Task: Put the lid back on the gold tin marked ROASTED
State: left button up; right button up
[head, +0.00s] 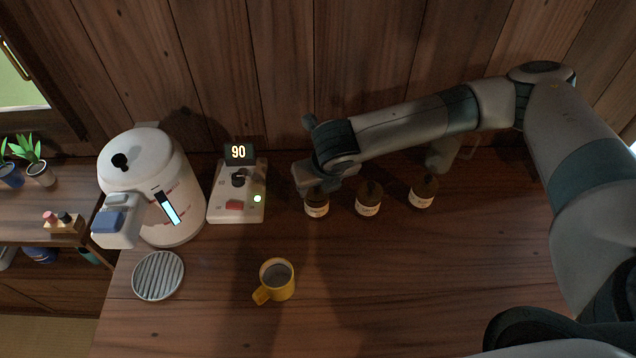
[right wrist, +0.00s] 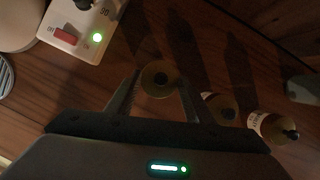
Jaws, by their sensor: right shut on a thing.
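Three small dark-gold tins with pale labels stand in a row near the back wall: a left tin (head: 317,209), a middle tin (head: 368,204) and a right tin (head: 423,196). The label words are too small to read, so I cannot tell which says ROASTED. My right gripper (head: 314,186) is at the top of the left tin and hides it. In the right wrist view a round gold lid (right wrist: 160,79) with a dark knob sits between my right fingertips, which are shut on it. I cannot tell whether it touches the tin. My left gripper is out of view.
A white dispenser (head: 178,195) and a control box (head: 236,203) with a display reading 90 stand left of the tins. A yellow mug (head: 278,279) and a round slatted grate (head: 158,275) lie in front. A grey handled object (head: 443,154) stands behind the right tin.

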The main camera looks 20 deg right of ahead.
dwell(0.4)
jog(key=o, duration=1.6)
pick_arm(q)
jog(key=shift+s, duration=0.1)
pick_arm(e)
jog(key=shift+r+p, duration=0.45)
jog(key=shift+p, duration=0.05)
jog(key=shift+r+p, duration=1.1)
jog(key=shift+p, duration=0.1)
jog(key=shift+r+p, duration=2)
jog(key=shift+p, duration=0.3)
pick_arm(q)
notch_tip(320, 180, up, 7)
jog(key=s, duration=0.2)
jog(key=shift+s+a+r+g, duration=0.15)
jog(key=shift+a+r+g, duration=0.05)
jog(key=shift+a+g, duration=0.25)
